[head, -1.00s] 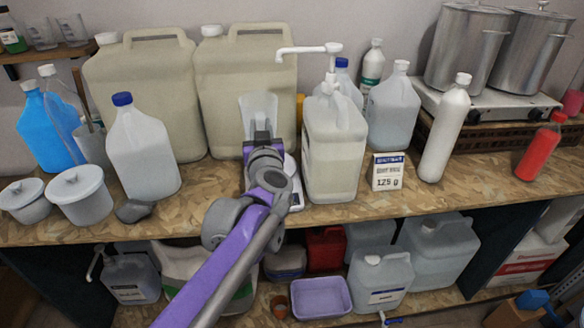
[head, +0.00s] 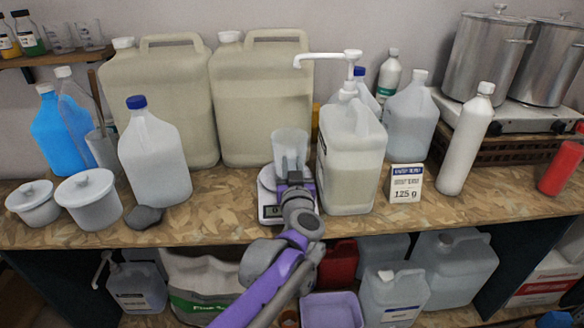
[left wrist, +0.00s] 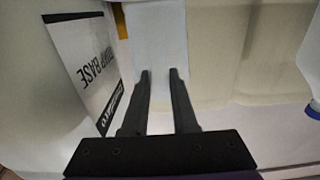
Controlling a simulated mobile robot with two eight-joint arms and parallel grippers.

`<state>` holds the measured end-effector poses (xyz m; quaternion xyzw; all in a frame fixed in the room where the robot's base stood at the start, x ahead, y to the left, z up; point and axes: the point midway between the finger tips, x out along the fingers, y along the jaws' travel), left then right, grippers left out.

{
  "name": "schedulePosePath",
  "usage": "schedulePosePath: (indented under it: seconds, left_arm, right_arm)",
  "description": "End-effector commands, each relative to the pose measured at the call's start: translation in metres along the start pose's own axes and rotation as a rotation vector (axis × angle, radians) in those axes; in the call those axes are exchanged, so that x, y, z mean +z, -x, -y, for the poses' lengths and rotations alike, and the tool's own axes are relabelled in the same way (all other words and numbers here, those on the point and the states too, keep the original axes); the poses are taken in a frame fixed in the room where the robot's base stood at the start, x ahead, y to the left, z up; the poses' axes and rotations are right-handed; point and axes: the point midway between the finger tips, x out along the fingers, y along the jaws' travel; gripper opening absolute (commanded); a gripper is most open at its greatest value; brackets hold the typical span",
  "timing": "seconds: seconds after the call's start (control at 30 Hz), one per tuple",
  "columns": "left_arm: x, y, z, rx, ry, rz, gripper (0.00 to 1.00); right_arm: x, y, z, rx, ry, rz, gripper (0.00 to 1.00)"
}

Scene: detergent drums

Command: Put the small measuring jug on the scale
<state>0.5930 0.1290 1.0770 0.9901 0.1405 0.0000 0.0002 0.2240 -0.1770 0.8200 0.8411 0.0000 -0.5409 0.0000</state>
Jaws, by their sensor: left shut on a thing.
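The small measuring jug (head: 290,150) is clear, whitish and upright. My left gripper (head: 293,180) is shut on it from the front; in the left wrist view the fingers (left wrist: 160,75) press against the pale jug wall (left wrist: 158,38). The scale (head: 266,196) is white with a dark display at its front, where a 0 shows. The jug is over or on the scale's plate; my gripper hides its base, so I cannot tell whether it touches. My right gripper is in neither view.
A pump-top container (head: 350,165) stands close on the right of the scale. Large beige canisters (head: 265,110) stand behind. A white jug with a blue cap (head: 152,160) is on the left, with a dark stone-like lump (head: 144,217) before it. A 125 g box (head: 405,183) stands on the right.

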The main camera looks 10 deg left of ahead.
Motion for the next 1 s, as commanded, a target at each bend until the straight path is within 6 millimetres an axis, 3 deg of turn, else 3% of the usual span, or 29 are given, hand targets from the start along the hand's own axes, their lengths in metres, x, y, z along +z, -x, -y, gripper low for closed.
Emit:
schedulePosePath:
  seconds: [0.4, 0.43, 0.6, 1.0]
  left_arm:
    - [0.0100, 0.0000, 0.0001, 0.000, 0.000, 0.000, 0.00]
    - [0.0103, 0.0000, 0.0001, 0.000, 0.000, 0.000, 0.28]
    - [0.0092, 0.0000, 0.0001, 0.000, 0.000, 0.000, 0.56]
    - [0.0044, 0.0055, -0.0005, 0.002, 0.000, 0.000, 0.56]
  right_arm:
    - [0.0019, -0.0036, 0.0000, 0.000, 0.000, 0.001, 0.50]
    - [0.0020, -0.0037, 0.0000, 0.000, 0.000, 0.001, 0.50]
    - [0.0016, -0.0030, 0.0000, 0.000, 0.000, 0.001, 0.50]
    - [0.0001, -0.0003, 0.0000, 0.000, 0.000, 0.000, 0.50]
